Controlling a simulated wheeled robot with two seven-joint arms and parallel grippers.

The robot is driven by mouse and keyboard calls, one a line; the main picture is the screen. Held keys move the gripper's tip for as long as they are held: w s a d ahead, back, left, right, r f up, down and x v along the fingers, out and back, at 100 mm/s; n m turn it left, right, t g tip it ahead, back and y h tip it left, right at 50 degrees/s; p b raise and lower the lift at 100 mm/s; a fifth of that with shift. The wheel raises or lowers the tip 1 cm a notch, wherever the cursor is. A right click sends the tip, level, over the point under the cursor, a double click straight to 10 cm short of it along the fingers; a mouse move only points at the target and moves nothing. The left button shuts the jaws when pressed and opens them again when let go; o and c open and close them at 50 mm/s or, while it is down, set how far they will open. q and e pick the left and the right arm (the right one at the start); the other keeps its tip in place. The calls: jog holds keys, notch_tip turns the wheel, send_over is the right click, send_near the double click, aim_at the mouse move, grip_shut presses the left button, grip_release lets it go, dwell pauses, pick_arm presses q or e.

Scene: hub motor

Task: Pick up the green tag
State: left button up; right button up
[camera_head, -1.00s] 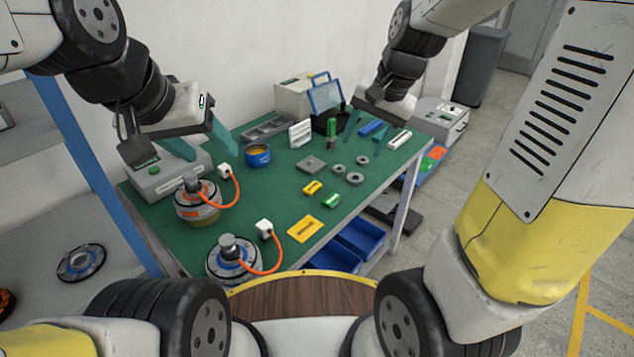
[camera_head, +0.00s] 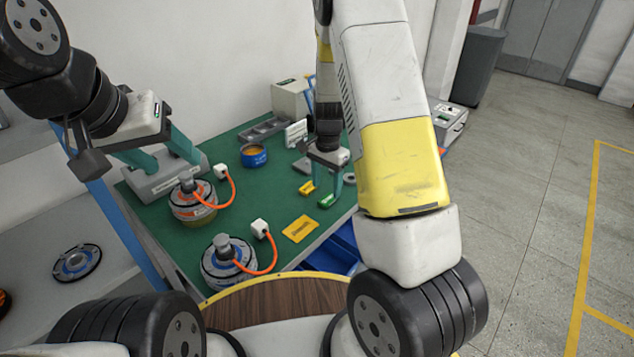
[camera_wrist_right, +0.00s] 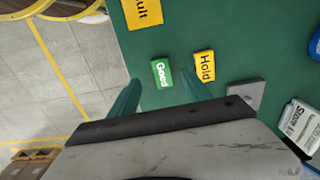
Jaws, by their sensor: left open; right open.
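The green tag (camera_head: 327,201), marked "Good", lies flat on the green tabletop near its front edge. It shows fully in the right wrist view (camera_wrist_right: 162,74), ahead of and between the fingertips. My right gripper (camera_head: 327,187) is open and empty, just above and behind the tag in the head view. No contact with the tag is visible. My left gripper (camera_head: 175,166) is open and empty over the grey box at the table's left side.
A yellow "Hold" tag (camera_wrist_right: 204,66) lies close beside the green tag. A larger yellow card (camera_head: 300,229) lies nearer the front. Two hub motors (camera_head: 192,201) with orange cables stand at left. A blue bin (camera_head: 333,257) sits below the table edge.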

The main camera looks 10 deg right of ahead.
aim_at(327, 199)
jog(key=f, duration=0.5)
jog(key=shift+w+d+f, duration=0.1)
jog(key=shift+w+d, duration=0.05)
jog(key=shift+w, duration=0.2)
grip_shut()
